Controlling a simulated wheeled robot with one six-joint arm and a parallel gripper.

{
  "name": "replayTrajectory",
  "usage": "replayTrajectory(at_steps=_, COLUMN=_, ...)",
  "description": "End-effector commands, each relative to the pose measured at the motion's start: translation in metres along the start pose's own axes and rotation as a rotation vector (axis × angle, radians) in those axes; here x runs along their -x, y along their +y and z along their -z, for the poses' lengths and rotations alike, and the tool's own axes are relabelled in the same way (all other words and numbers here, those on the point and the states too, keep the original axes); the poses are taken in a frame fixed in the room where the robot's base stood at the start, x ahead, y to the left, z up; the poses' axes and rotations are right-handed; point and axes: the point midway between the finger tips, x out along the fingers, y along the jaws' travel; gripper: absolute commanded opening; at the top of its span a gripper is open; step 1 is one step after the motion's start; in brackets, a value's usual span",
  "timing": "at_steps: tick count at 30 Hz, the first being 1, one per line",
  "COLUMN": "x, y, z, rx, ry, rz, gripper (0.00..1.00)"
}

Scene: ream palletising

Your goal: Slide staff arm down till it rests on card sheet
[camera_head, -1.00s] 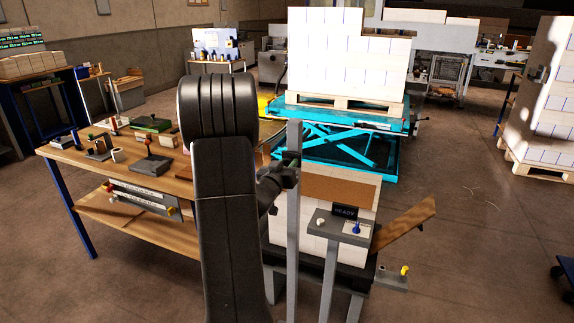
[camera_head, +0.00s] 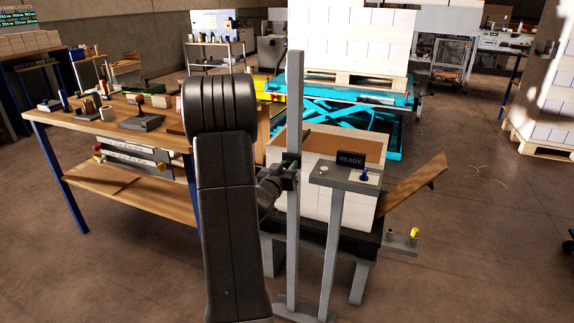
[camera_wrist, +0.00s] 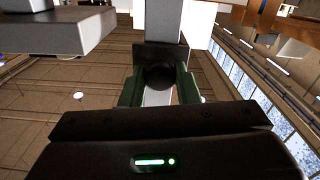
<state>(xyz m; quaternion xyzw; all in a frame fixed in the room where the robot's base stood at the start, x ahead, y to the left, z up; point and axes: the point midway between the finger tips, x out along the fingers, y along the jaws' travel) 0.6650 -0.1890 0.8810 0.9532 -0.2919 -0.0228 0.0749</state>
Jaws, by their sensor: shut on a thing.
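The staff is an upright grey post (camera_head: 294,110) in front of a white ream stack (camera_head: 318,205). The brown card sheet (camera_head: 345,145) lies on top of that stack. My gripper (camera_head: 288,178) is at the staff, below the card's level in the picture. In the wrist view, its green-padded fingers (camera_wrist: 158,92) are shut on a dark round knob (camera_wrist: 158,77) at the staff. My own arm covers the area left of the staff.
A grey console (camera_head: 345,175) reading READY stands just right of the staff. A wooden board (camera_head: 415,188) slants out at the stack's right. A wooden workbench (camera_head: 95,125) with tools is on the left. A cyan lift table (camera_head: 350,92) bearing a loaded pallet stands behind.

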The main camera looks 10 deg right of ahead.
Motion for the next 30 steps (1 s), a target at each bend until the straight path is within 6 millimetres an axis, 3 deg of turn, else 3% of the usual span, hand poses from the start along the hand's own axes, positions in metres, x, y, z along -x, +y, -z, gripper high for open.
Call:
replayTrajectory(at_steps=1, x=0.0, y=-0.003, z=-0.018, rx=0.0, ry=-0.002, rz=0.001, gripper=0.0)
replayTrajectory(at_steps=6, x=0.0, y=-0.006, z=-0.034, rx=0.001, ry=-0.002, rz=0.002, gripper=0.0)
replayTrajectory(at_steps=20, x=0.001, y=-0.006, z=-0.038, rx=0.001, ry=-0.004, rz=0.001, gripper=0.0)
replayTrajectory(at_steps=21, x=0.001, y=-0.006, z=-0.038, rx=0.001, ry=-0.004, rz=0.001, gripper=0.32)
replayTrajectory(at_steps=24, x=0.001, y=-0.006, z=-0.038, rx=0.001, ry=-0.003, rz=0.001, gripper=0.51)
replayTrajectory(at_steps=30, x=0.0, y=-0.006, z=-0.037, rx=0.0, ry=-0.002, rz=0.001, gripper=0.51)
